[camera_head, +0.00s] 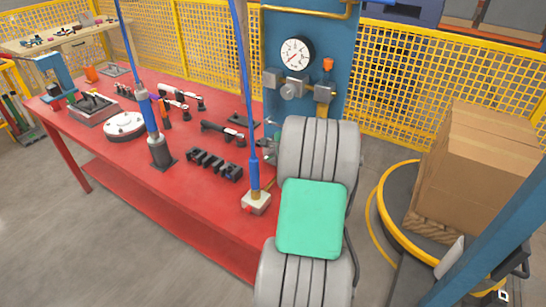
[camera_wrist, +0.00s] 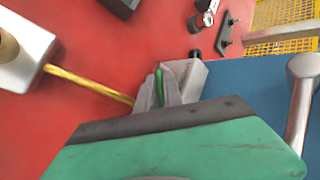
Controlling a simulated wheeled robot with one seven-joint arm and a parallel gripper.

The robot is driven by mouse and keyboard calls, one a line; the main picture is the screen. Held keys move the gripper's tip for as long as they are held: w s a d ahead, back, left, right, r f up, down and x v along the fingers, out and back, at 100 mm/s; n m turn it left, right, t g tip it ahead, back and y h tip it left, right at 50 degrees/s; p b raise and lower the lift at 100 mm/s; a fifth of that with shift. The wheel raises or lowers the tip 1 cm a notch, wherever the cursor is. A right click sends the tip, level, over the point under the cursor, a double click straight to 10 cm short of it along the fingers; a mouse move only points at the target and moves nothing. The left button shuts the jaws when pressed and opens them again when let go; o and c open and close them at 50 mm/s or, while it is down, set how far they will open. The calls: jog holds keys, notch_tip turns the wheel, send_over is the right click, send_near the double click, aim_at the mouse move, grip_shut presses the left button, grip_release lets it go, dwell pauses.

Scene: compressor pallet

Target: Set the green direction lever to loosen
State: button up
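The green direction lever (camera_wrist: 160,88) shows in the wrist view as a thin green upright strip. It stands beside a pale grey block (camera_wrist: 190,78). My gripper (camera_wrist: 161,90) has its two grey fingers close on either side of the green strip. I cannot tell whether they touch it. In the head view my grey arm with its green pad covers the front of the bench, and my fingers and the lever cannot be made out clearly.
The red bench (camera_head: 215,205) carries several tools, a black slotted rack (camera_head: 215,165) and a round white flange (camera_head: 124,127). A blue panel with a gauge (camera_head: 295,54) stands behind my arm. A cardboard box (camera_head: 480,165) on a round yellow-edged platform is at the right.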

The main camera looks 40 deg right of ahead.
jog(key=shift+o, duration=0.9)
